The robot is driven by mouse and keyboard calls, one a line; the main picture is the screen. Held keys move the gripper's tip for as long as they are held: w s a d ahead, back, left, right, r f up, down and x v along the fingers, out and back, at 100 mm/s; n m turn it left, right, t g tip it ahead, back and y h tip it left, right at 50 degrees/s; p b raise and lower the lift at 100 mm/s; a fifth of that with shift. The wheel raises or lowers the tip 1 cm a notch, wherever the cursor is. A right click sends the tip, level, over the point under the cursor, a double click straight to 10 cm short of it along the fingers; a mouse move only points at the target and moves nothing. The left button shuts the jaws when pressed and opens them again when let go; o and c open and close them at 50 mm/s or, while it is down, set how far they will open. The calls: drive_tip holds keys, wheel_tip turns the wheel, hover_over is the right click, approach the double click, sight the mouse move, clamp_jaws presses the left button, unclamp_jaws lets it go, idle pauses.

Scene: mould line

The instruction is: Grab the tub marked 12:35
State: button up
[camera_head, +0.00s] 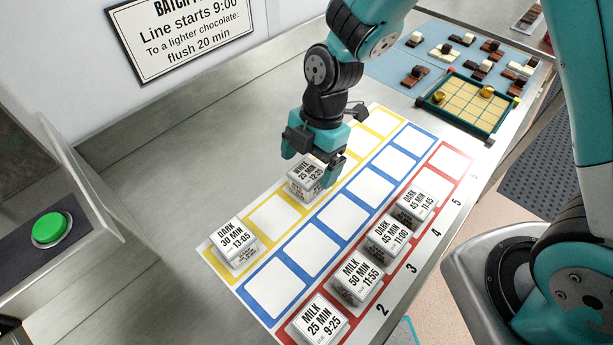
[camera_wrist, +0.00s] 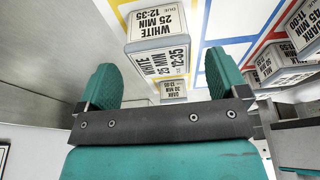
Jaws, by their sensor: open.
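The tub marked 12:35 (camera_head: 304,180) is a white block with black text reading WHITE 25 MIN 12:35. It sits on the yellow-bordered row of the mat in the head view. In the wrist view the same tub (camera_wrist: 158,32) shows its top and front label beyond and between my fingers. My gripper (camera_head: 312,166) is open just above the tub, with its teal fingers on either side of it in the head view. In the wrist view the space between the fingertips (camera_wrist: 160,82) holds nothing gripped. Whether a finger touches the tub I cannot tell.
A DARK 13:05 tub (camera_head: 234,243) stands nearer in the yellow row. Several DARK and MILK tubs, including MILK 9:25 (camera_head: 320,320), stand in the red row. The blue row (camera_head: 338,216) is empty. A green button (camera_head: 51,228) is at left; a gridded tray (camera_head: 465,104) is at the back right.

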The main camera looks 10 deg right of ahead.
drive_tip(key=shift+p+x, duration=0.6)
drive_tip(key=shift+x, duration=1.75)
drive_tip(key=shift+s, duration=0.15)
drive_tip(key=c, duration=1.1)
drive_tip(key=shift+o, duration=0.2)
drive_tip(key=shift+r, duration=0.15)
wheel_tip(320, 180, up, 19)
drive_tip(key=b, duration=0.2)
wheel_tip(320, 180, up, 8)
drive_tip(key=p, duration=0.6)
hover_over(308, 172)
drive_tip(key=shift+s+a, duration=0.15)
drive_tip(key=shift+a, duration=0.1)
